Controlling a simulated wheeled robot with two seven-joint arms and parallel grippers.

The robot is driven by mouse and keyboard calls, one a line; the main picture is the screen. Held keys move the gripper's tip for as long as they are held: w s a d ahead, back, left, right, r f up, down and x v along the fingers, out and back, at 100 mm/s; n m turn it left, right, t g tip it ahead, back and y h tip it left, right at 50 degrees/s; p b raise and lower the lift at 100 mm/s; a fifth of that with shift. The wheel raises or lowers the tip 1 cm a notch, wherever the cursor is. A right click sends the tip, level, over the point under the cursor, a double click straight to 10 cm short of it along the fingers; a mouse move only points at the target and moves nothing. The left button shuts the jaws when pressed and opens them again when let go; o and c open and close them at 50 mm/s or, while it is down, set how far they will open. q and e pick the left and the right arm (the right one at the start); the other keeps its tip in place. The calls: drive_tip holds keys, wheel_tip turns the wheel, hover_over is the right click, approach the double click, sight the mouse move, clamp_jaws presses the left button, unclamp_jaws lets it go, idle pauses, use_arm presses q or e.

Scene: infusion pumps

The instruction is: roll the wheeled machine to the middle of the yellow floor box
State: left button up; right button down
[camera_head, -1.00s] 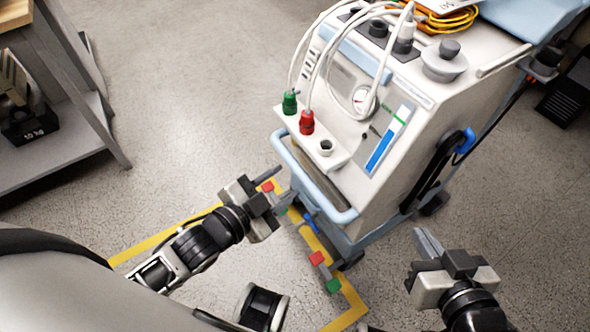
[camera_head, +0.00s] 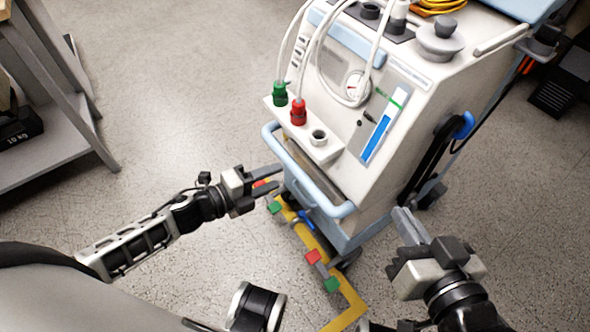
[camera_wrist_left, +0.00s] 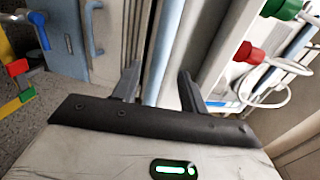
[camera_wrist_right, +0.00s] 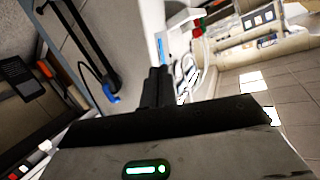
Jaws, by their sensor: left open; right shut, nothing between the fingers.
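The wheeled machine (camera_head: 385,150) is white and light blue and stands upright right of centre, a light-blue bar handle (camera_head: 343,210) across its front. The yellow floor box (camera_head: 345,291) shows as tape lines below and in front of the machine; much of it is hidden by the machine and my arm. My left gripper (camera_head: 279,181) is open at the handle's left end. In the left wrist view the light-blue bar (camera_wrist_left: 160,50) appears between its fingers; I cannot tell whether they touch. My right gripper (camera_head: 402,213) is shut and empty beside the machine's lower right side.
Red and green blocks (camera_head: 312,257) sit along the yellow line. Cables with green and red plugs (camera_head: 298,112) hang on the machine's front. A grey shelf (camera_head: 60,150) stands at the left and a dark box (camera_head: 562,85) at the far right. Floor between shelf and machine is clear.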

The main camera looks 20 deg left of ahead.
sight(290, 170)
use_arm(q)
drive_tip(key=b+x, duration=0.1)
drive_tip(key=x, duration=0.6)
clamp_jaws()
drive_tip(key=shift+a+f, duration=0.1)
drive_tip(key=shift+a, duration=0.05)
